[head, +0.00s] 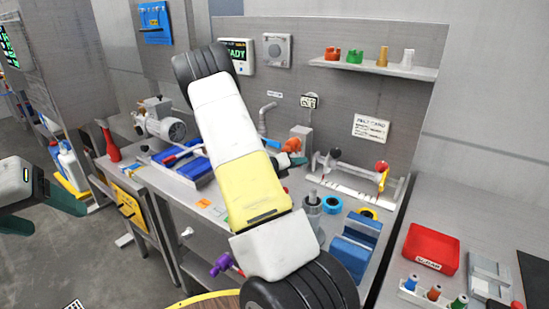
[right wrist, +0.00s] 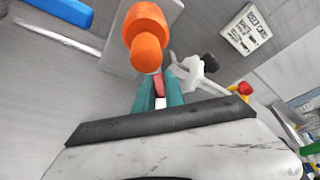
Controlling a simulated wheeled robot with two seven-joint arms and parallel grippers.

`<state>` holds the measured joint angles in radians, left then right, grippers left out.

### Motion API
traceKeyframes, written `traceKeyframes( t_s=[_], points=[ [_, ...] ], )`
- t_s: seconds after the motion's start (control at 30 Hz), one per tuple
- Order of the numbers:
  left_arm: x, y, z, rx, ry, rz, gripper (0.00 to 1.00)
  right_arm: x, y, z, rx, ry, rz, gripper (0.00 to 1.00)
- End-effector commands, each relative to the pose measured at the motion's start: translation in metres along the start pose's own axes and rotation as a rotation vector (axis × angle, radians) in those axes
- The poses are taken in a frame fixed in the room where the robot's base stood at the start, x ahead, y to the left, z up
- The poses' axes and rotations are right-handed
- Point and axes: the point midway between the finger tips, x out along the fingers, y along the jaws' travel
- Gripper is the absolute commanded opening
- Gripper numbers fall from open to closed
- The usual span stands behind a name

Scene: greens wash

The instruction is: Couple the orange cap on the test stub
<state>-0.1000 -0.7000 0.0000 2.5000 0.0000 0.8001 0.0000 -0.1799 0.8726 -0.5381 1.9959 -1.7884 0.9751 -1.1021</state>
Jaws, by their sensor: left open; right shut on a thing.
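The orange cap (head: 291,145) is at the front of a grey upright block (head: 303,131) at the back of the bench. In the right wrist view the orange cap (right wrist: 146,28) has a wide body and a narrower round end towards the camera. My left gripper (head: 45,212) is open and empty at the far left, away from the bench.
A shelf (head: 385,68) holds several coloured fittings. A white rack with a red knob (head: 382,166) stands right of the block. A blue tray (head: 190,166), a blue vise-like block (head: 355,243) and a red bin (head: 432,248) stand around. My right arm covers mid-bench.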

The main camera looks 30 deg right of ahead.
Motion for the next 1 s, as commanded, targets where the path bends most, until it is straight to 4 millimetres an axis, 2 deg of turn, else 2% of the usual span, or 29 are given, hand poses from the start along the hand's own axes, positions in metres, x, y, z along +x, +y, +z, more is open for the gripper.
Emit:
traceKeyframes(
  t_s=[0.57, 0.97, 1.0],
  points=[
    [0.0, 0.0, 0.0, 0.0, 0.0, 0.0, 0.68, -0.012, -0.001, 0.009, 0.005, 0.332, -0.004, 0.0],
    [0.0, 0.0, 0.0, 0.0, 0.0, 0.0, 0.68, -0.014, 0.0, 0.01, 0.0, 0.361, 0.001, 0.0],
    [0.0, 0.0, 0.0, 0.0, 0.0, 0.0, 0.68, -0.014, 0.0, 0.01, 0.0, 0.361, 0.001, 0.2]
  ],
)
